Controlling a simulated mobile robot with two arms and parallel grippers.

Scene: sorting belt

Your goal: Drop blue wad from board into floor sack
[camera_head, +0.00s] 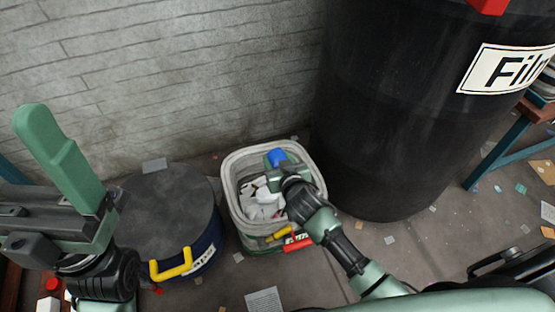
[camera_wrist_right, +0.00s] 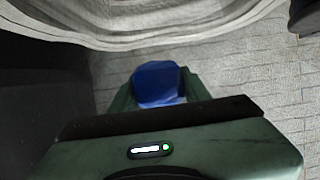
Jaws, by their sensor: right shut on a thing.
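The blue wad (camera_head: 278,157) is held at the tip of my right gripper (camera_head: 276,163), over the open mouth of the floor sack (camera_head: 231,205). In the right wrist view the wad (camera_wrist_right: 157,82) sits between the two green fingers of the right gripper (camera_wrist_right: 158,88). The sack is pale grey, with white crumpled scraps inside. Its rim shows as pale folds in the wrist view (camera_wrist_right: 130,28). My left gripper (camera_head: 60,155) is at the left, away from the sack; its finger gap is not clear.
A dark round lidded bin (camera_head: 165,210) with a yellow handle stands left of the sack. A tall black drum (camera_head: 385,120) with a white label stands to the right. A brick wall (camera_head: 150,80) is behind. Paper scraps litter the floor.

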